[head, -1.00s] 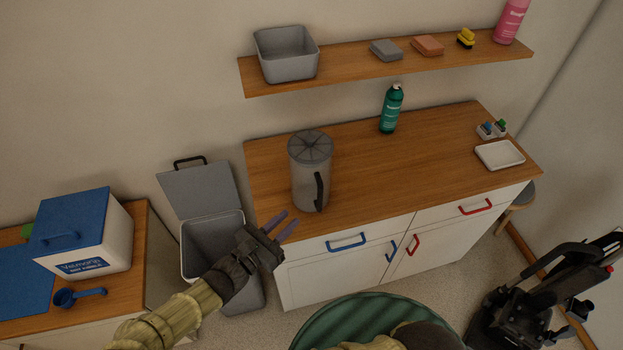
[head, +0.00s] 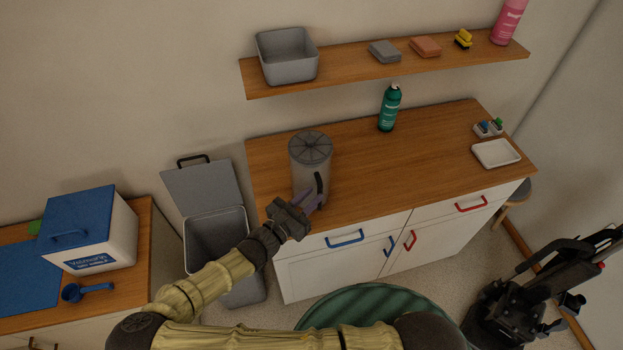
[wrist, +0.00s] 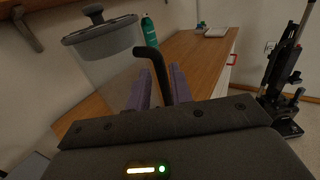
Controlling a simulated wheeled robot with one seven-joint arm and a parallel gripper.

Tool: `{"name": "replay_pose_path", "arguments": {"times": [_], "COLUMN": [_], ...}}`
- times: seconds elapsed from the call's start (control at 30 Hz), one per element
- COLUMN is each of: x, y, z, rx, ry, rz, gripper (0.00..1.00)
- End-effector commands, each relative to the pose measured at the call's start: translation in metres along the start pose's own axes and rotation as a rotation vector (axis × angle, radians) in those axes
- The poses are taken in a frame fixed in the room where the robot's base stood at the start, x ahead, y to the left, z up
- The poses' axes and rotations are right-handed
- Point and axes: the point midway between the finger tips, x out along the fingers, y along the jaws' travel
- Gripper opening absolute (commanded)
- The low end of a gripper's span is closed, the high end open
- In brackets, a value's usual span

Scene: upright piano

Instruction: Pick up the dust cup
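The dust cup (head: 310,160) is a clear grey cylinder with a ribbed grey lid and a dark handle. It stands upright near the left front of the wooden counter. It also shows in the wrist view (wrist: 105,58), at the upper left. My gripper (head: 313,199) is at the cup's handle side, just over the counter's front edge. In the wrist view, the purple fingers of my gripper (wrist: 160,88) stand apart, with the dark handle (wrist: 152,62) between them. I cannot tell whether either finger touches the handle. The fingers partly hide the lower handle.
An open grey bin (head: 215,237) stands left of the counter (head: 430,150). A green bottle (head: 389,108) stands behind and right of the cup. A shelf (head: 350,74) runs above. A white tray (head: 496,153) lies at the right. The counter's middle is clear.

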Motion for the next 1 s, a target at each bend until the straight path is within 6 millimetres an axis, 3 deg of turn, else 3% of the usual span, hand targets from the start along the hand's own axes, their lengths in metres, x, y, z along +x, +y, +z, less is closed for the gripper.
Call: {"name": "replay_pose_path", "arguments": {"times": [0.33,0.87,0.9,1.0], "x": [0.042,0.043,0.043,0.043], "y": [0.001,0.001,0.001,0.001], "z": [0.0,-0.002,-0.002,-0.002], "rx": [-0.001,0.0,0.0,0.0], "ry": [-0.002,0.0,0.0,0.0], "rz": [-0.002,-0.001,-0.001,-0.001], "gripper": [0.22,0.22,0.2,0.0]}}
